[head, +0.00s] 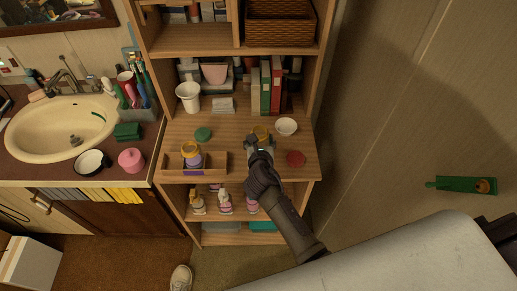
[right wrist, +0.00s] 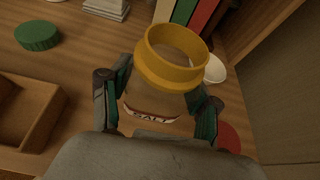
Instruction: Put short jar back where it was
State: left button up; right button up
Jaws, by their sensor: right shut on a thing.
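A short clear jar with a wide yellow rim and a label that seems to read "SALT" (right wrist: 165,75) is between the fingers of my right gripper (right wrist: 155,110). The gripper is shut on its sides, and the jar's top looks open. In the head view my right gripper (head: 260,146) is over the wooden shelf top (head: 235,128), with the jar's yellow rim (head: 261,132) just beyond the fingertips. The jar's base is hidden, so I cannot tell whether it touches the shelf. Another yellow-rimmed jar (head: 191,152) stands in the wooden tray (head: 216,168). My left gripper is out of view.
A green lid (head: 203,134), a white bowl (head: 286,126) and a red lid (head: 295,158) lie around the gripper. Books (head: 266,88) and a white cup (head: 188,97) stand behind. Bottles (head: 225,202) fill the shelf below. A wall is close on the right.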

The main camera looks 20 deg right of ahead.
jog(key=shift+w+a+f, duration=0.15)
jog(key=shift+w+f, duration=0.05)
jog(key=shift+f, duration=0.5)
notch_tip(320, 180, down, 2)
jog(key=shift+f+b, duration=0.25)
jog(key=shift+b, duration=0.3)
jog(key=shift+f, duration=0.15)
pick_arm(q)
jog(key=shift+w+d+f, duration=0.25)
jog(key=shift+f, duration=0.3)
pick_arm(e)
jog(key=shift+f, duration=0.1)
jog(key=o, duration=1.3)
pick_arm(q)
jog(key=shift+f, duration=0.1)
